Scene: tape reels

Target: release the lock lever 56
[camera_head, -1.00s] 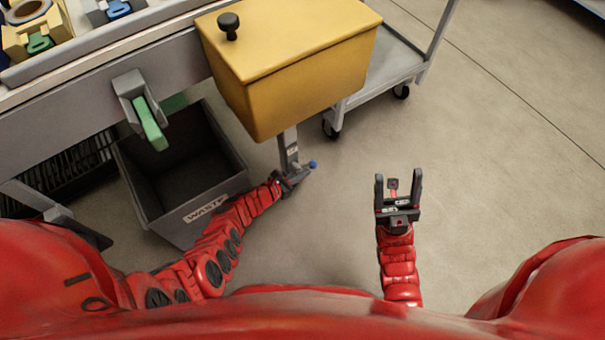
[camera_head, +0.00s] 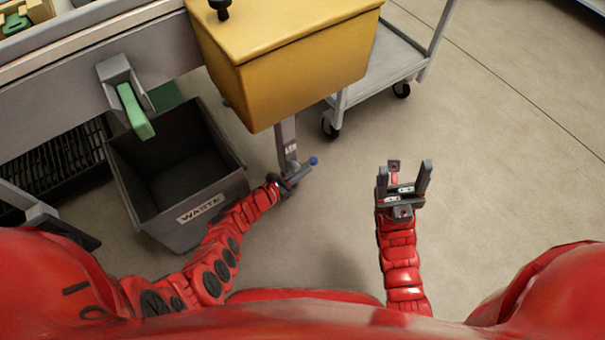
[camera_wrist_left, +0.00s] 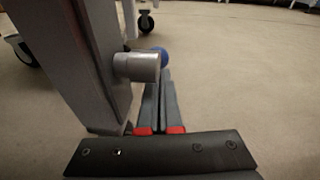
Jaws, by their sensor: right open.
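The lock lever, a thin grey bar with a blue tip (camera_head: 314,161), sticks out from the low end of a grey post (camera_head: 287,140) under a yellow box. My left gripper (camera_head: 287,181) is at the lever beside the post's foot. In the left wrist view its two fingers (camera_wrist_left: 161,95) lie close together, pointing at the blue tip (camera_wrist_left: 160,54), beside a metal stub (camera_wrist_left: 140,67) on the post. Whether the bar is between the fingers is hidden. My right gripper (camera_head: 405,180) is open and empty above the floor at right.
The yellow box (camera_head: 300,80) overhangs the post. A grey waste bin (camera_head: 190,215) stands left of my left arm, under a green handle (camera_head: 135,112) on the bench front. A wheeled cart (camera_head: 385,60) is behind the box. The floor at right is clear.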

